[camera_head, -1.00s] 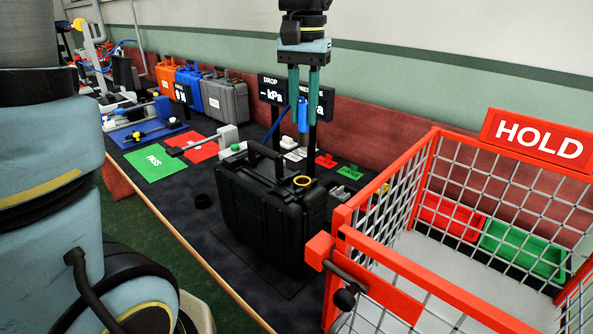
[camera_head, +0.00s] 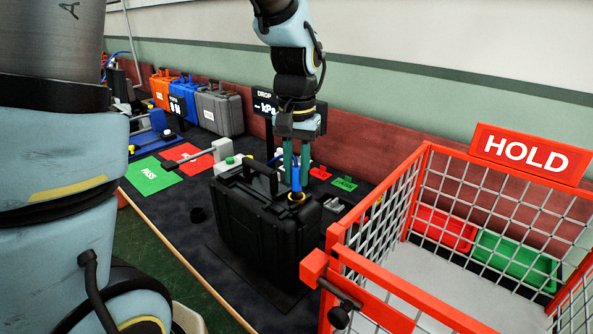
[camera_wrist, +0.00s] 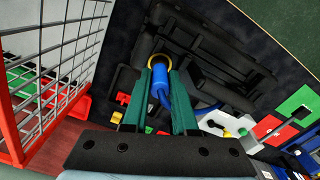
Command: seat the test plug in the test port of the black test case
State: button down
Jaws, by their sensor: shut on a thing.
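The black test case (camera_head: 255,228) stands upright on the dark bench, its handle (camera_head: 259,173) on top. Its test port is a yellow ring (camera_head: 297,198) on the top right; the ring also shows in the wrist view (camera_wrist: 161,58). My gripper (camera_head: 296,181) is shut on the blue test plug (camera_wrist: 159,86), its green fingers on either side. The plug points down, its lower end at the ring. How deep it sits in the port I cannot tell. A blue hose (camera_wrist: 202,107) runs off from the plug.
A red wire cage (camera_head: 385,270) with a HOLD sign (camera_head: 522,150) stands close right of the case. The kPa display (camera_head: 264,105) is behind. Green PASS (camera_head: 154,175) and red (camera_head: 188,157) mats and several coloured cases (camera_head: 219,112) lie left and back.

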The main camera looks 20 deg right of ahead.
jog(key=shift+f, duration=0.2)
jog(key=c, duration=0.7)
grip_release()
jog(key=shift+r, duration=0.1)
notch_tip(320, 180, up, 12)
jog(key=b, duration=0.2)
jog(key=a+f+n, duration=0.2)
jog(key=a+f, duration=0.3)
jog(key=a, duration=0.3)
jog(key=a+f+n+t, duration=0.1)
jog(key=a+f+n, duration=0.1)
jog(key=a+f, duration=0.3)
jog(key=w+a+f+n, duration=0.1)
jog(key=a+f, duration=0.5)
jog(key=a, duration=0.6)
jog(key=shift+a+n+t, duration=0.15)
jog(key=shift+n+t, duration=0.15)
jog(key=shift+n, duration=0.4)
jog(key=shift+o, duration=0.2)
jog(key=shift+w, duration=0.15)
